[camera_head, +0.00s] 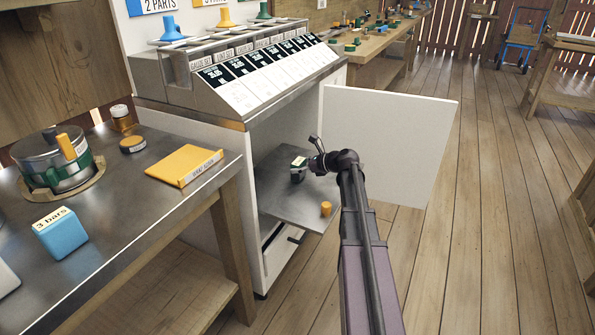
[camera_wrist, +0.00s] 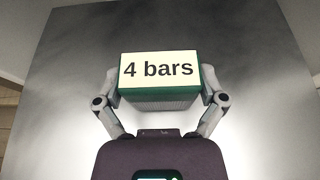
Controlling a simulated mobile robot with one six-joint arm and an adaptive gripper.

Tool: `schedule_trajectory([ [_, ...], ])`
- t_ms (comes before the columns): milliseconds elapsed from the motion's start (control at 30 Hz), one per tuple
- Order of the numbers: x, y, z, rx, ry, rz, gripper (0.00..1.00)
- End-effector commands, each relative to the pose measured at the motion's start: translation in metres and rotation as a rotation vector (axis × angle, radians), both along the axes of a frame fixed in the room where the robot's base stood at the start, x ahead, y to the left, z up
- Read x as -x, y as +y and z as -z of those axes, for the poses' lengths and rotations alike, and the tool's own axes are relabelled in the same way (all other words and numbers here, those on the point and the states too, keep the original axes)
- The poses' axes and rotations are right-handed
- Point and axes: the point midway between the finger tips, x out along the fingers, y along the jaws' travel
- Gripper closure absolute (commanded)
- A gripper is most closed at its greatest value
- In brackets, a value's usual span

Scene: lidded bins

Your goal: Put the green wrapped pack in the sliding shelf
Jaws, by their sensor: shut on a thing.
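The green wrapped pack (camera_wrist: 160,75) has a pale label reading "4 bars" and sits between both fingers of my gripper (camera_wrist: 160,88) in the wrist view. My gripper is shut on its two sides. In the head view the pack (camera_head: 299,162) is small and partly covered by my gripper (camera_head: 298,173). It is over the sliding shelf (camera_head: 282,194), a grey metal plate extending from the white cabinet. I cannot tell whether the pack touches the plate. The shelf's grey surface (camera_wrist: 160,25) fills the wrist view's background.
A small orange cylinder (camera_head: 326,209) stands near the shelf's front edge. The open white cabinet door (camera_head: 405,140) is just right of my arm.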

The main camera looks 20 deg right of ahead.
Motion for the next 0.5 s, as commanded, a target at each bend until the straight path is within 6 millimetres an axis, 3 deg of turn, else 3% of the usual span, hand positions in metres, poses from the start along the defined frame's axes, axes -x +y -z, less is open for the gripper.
schedule_trajectory([
  [467, 0.0000, 0.0001, 0.0043, 0.000, 0.000, 0.000, 0.57],
  [500, 0.0000, 0.0001, 0.0043, 0.000, 0.000, 0.000, 0.07],
])
